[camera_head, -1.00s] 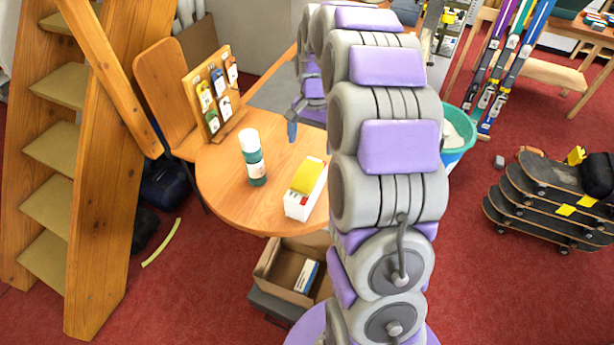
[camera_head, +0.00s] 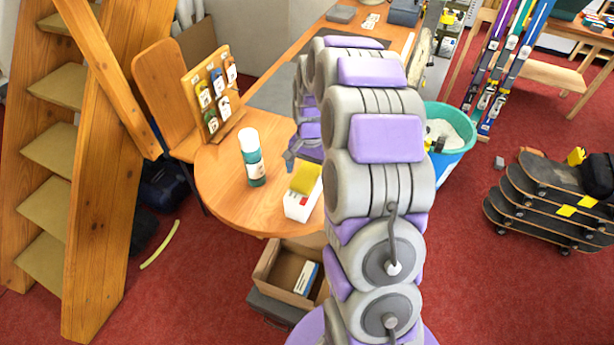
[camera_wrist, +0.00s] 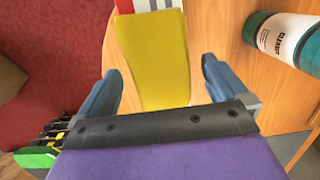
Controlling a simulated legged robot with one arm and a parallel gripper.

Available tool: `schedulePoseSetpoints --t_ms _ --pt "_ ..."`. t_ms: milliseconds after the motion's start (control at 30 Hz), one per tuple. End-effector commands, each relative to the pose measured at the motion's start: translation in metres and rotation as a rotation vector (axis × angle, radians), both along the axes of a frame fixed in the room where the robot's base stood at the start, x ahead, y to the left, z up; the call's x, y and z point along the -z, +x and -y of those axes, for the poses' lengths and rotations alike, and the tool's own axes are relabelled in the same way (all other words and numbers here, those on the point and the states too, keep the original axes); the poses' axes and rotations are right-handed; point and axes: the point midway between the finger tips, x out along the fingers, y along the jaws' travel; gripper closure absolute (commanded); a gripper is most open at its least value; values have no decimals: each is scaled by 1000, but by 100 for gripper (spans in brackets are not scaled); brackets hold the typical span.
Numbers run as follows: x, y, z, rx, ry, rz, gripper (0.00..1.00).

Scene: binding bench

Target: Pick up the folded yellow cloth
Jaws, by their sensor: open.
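The folded yellow cloth (camera_head: 305,178) lies on top of a white box (camera_head: 299,208) on the round wooden table; my arm partly hides the box in the head view. In the wrist view the cloth (camera_wrist: 155,60) runs between and beyond my two blue-grey fingers. My gripper (camera_wrist: 158,80) is open, with its fingers on either side of the cloth's near end and nothing held. In the head view my gripper (camera_head: 290,158) shows just behind the cloth, mostly hidden by my arm. I cannot tell whether the fingers touch the cloth.
A white and green bottle (camera_head: 252,157) stands left of the box on the round table (camera_head: 222,190). A wooden rack with tagged items (camera_head: 213,95) stands behind it. A cardboard box (camera_head: 270,272) sits below the table. A teal bin (camera_head: 462,128) is right of my arm.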

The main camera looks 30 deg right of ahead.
Motion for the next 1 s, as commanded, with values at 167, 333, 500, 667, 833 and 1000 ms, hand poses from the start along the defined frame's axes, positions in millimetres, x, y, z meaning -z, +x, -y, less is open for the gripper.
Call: schedulePoseSetpoints --t_ms 167,333,500,667,833,1000 --pt "-1 0 -1 0 0 0 2" --pt "-1 0 0 0 1 -1 18" --pt "-1 0 0 0 1 -1 34" --pt "-1 0 0 0 1 -1 50" --pt "-1 0 0 0 1 -1 58" --pt "-1 0 0 0 2 -1 58"
